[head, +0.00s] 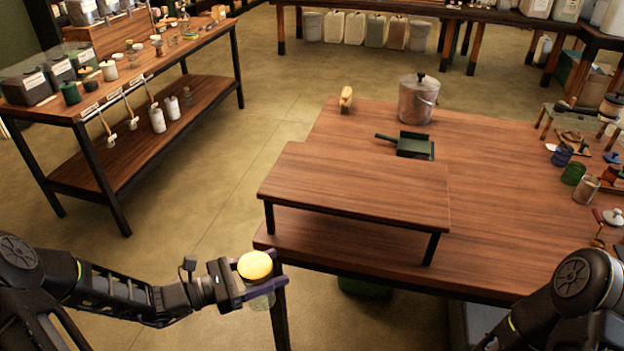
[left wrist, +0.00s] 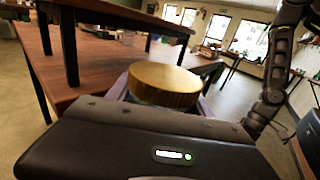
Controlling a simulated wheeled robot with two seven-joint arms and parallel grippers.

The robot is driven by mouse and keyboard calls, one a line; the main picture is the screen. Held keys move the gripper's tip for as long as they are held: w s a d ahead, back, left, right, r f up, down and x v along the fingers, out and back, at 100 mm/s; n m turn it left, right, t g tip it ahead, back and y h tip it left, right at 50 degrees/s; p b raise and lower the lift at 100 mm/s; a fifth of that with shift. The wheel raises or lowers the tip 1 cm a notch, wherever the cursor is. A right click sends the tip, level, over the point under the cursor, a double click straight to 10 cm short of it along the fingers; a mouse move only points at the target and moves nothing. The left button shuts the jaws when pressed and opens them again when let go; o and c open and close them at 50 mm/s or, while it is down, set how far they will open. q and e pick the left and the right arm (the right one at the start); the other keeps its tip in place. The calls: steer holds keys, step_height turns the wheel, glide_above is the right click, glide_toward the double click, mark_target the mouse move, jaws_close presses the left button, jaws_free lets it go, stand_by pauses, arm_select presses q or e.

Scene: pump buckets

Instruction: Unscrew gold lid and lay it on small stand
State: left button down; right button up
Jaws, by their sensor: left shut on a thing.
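A gold lid (head: 255,265) sits on top of a clear jar (head: 262,300) that my left gripper (head: 258,282) holds upright in front of the table's left corner. The left gripper is shut on the jar, its fingers around the part just below the lid. The gold lid also shows in the left wrist view (left wrist: 165,84), on top between the fingers. The small stand (head: 355,185) is a low wooden platform with dark legs on the table, up and right of the jar, and its top is bare. My right arm (head: 575,295) shows at the lower right, but its gripper is out of view.
On the table (head: 480,170) are a metal pot (head: 418,100), a green dustpan (head: 412,146) and a yellow brush (head: 346,98) behind the stand. Several small jars and lids crowd the right side. A shelf bench (head: 150,80) stands at the left, with open floor between.

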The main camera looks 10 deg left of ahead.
arm_select(q)
steer(key=shift+d, duration=0.15)
steer(key=w+d+f+m+g+h, duration=0.1)
steer(key=d+m+g, duration=0.3)
steer(key=d+g, duration=0.2)
steer(key=w+d+f+m+g+h, duration=0.1)
steer(key=d+m+g, duration=0.3)
steer(key=d, duration=0.5)
steer(key=shift+g+h, duration=0.7)
steer(key=shift+g, duration=0.4)
steer(key=shift+d, duration=0.1)
arm_select(e)
steer(key=shift+o, duration=0.3)
